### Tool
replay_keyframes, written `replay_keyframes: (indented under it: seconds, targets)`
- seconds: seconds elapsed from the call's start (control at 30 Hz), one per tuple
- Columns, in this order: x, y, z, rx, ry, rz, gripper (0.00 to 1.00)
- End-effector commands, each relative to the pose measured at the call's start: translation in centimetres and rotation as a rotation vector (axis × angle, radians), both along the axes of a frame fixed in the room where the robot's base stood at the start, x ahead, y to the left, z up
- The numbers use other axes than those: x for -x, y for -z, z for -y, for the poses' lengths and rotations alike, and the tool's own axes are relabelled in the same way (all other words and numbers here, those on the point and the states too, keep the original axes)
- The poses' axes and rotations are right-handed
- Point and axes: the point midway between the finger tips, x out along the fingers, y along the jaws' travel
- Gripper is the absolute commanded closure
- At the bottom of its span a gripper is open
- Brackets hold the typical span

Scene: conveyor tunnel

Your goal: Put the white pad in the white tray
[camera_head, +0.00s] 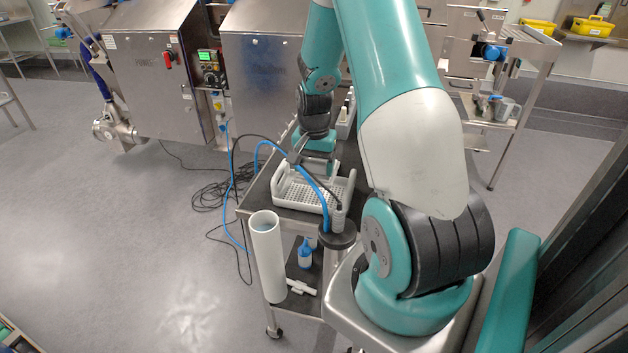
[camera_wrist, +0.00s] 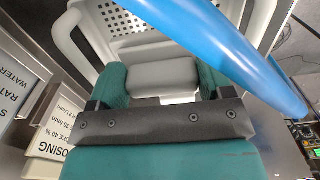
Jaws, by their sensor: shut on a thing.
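The white tray (camera_head: 300,206) stands on the dark top of a cart in the head view, its floor perforated. In the wrist view its perforated part (camera_wrist: 122,24) and raised handles lie beyond my fingers. My gripper (camera_head: 320,168) is over the tray's far part in the head view. In the wrist view my two teal fingers (camera_wrist: 160,76) are shut on the white pad (camera_wrist: 158,84), a pale block between them. The pad is hidden in the head view. I cannot tell whether it touches the tray floor.
A blue hose (camera_wrist: 222,38) crosses close in front of the wrist camera, and the hose (camera_head: 310,178) also passes over the tray in the head view. A white tube (camera_head: 267,255) stands at the cart's near left corner. Steel machines (camera_head: 155,70) stand behind.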

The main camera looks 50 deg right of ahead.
Motion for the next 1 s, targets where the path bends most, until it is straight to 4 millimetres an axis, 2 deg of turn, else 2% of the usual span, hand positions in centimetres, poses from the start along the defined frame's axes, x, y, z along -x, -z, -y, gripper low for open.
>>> replay_keyframes:
  seconds: [0.4,0.8,0.83,0.93,1.0]
  targets:
    - [0.0,4.8,0.0,0.0,0.0,0.0,0.64]
    - [-0.1,5.6,0.0,0.001,0.0,0.002,0.64]
    - [-0.1,5.6,0.0,0.001,0.0,0.002,0.24]
    - [-0.1,5.5,0.0,0.001,0.0,0.002,0.01]
    - [-0.1,5.5,0.0,0.001,0.0,0.002,0.01]
